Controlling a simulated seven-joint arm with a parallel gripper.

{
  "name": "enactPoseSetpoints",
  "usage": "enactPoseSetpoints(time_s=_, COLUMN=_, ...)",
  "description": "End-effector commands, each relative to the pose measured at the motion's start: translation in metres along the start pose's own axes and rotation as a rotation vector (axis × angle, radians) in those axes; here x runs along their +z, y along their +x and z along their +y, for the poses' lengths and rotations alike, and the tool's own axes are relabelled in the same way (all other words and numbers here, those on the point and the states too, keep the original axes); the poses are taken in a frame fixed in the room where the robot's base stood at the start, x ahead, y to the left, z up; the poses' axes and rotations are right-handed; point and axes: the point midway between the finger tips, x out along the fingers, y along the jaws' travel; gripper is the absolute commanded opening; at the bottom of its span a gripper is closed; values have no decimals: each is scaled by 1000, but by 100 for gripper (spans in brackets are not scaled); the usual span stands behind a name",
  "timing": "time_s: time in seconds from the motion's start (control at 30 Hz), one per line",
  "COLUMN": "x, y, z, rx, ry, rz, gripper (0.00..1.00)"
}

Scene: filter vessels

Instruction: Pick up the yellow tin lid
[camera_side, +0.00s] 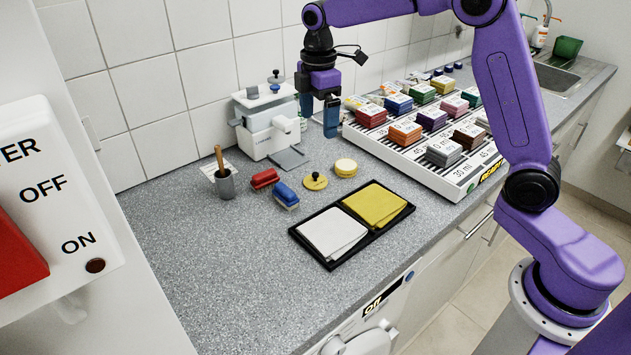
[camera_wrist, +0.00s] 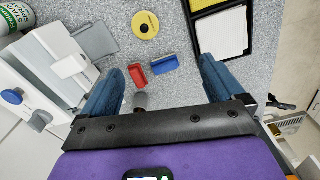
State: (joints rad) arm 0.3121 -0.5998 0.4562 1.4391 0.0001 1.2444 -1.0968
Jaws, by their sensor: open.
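The yellow tin lid (camera_side: 316,182) is a flat round disc with a dark knob. It lies knob up on the grey speckled counter, just left of a round yellow tin (camera_side: 346,168) with a pale top. In the wrist view the lid (camera_wrist: 145,25) is near the top middle, clear of both fingers. My gripper (camera_side: 320,118) is open and empty, well above the counter near the white device and the rack. In the wrist view its blue fingers (camera_wrist: 162,68) are wide apart, with nothing held between them.
A black tray (camera_side: 325,263) holds white and yellow cloths. A white device (camera_side: 266,128) stands behind; a rack (camera_side: 460,183) of coloured blocks is right. The front-left counter is clear.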

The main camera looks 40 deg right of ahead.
Motion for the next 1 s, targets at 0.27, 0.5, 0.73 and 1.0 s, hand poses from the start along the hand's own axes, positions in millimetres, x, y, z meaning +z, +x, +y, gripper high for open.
enactPoseSetpoints(time_s=0.27, x=16, y=6, z=34, rx=-3, ry=-29, rz=-2, gripper=95)
enactPoseSetpoints(time_s=0.5, x=17, y=40, z=34, rx=-6, ry=-31, rz=-3, gripper=95)
enactPoseSetpoints(time_s=0.73, x=16, y=84, z=33, rx=-6, ry=-30, rz=-3, gripper=95)
enactPoseSetpoints(time_s=1.0, x=16, y=121, z=34, rx=-4, ry=-29, rz=-2, gripper=95)
